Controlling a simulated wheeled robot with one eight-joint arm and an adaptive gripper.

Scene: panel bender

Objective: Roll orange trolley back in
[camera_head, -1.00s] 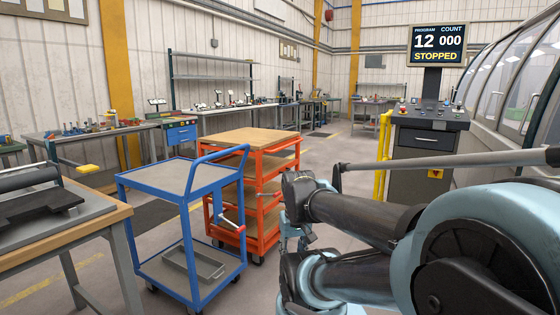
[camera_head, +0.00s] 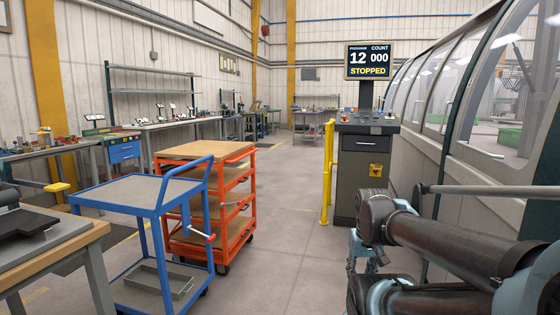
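The orange trolley (camera_head: 248,212) stands on the floor left of the middle, behind the blue trolley. It has a wooden top, several wooden shelves and castors, and its lower left part is hidden by the blue trolley (camera_head: 168,208). My arm reaches in from the lower right. My gripper is near the bottom, right of the orange trolley and apart from it; its fingers are too hidden by the arm and the picture edge to read.
The control console (camera_head: 365,160) with a screen reading STOPPED stands ahead, behind a yellow rail (camera_head: 328,172). The curved machine (camera_head: 470,100) lines the right. A wooden workbench (camera_head: 60,245) is at the near left. Clear floor (camera_head: 290,220) lies between orange trolley and console.

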